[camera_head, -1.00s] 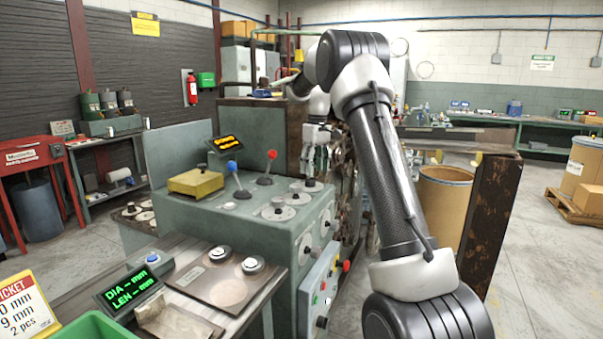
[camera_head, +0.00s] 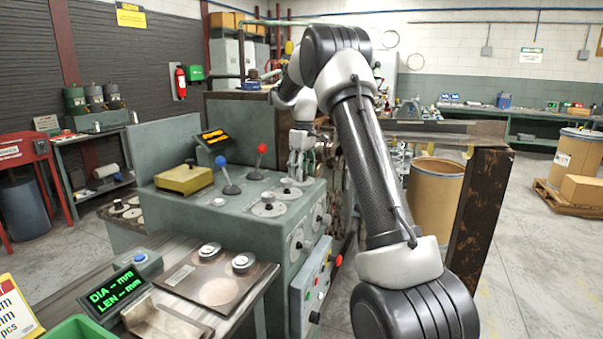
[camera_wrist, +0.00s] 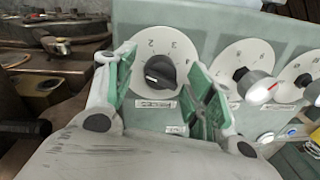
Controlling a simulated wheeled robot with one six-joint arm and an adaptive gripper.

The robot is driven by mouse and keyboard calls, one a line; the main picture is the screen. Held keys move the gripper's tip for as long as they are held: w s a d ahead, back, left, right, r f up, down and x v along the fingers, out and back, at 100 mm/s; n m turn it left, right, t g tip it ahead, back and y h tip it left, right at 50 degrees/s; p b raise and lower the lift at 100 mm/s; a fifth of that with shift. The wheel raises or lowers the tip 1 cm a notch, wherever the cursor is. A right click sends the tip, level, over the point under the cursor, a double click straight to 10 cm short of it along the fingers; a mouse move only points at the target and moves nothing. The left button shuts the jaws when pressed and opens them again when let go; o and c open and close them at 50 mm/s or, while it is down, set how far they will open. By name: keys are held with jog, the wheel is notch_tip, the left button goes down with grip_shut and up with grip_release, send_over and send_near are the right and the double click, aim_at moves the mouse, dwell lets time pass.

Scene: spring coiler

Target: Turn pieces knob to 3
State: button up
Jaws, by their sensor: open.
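In the wrist view a black knob (camera_wrist: 160,72) sits at the centre of a white round dial (camera_wrist: 150,40) marked with numbers; a 2 and a 3 are legible at its upper side. A light mark on the knob seems to point left, not at the 3. A small label under the dial is too small to read. My gripper (camera_wrist: 163,66) is open, its green-padded fingers to either side of the knob with visible gaps. Contact is not seen.
In the head view, blue-ball (camera_head: 221,161) and red-ball (camera_head: 262,149) levers rise from the machine top. A rusty post (camera_head: 480,230) and a drum (camera_head: 435,195) stand right of it.

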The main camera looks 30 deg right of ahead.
jog(key=shift+f, duration=0.2)
jog(key=c, duration=1)
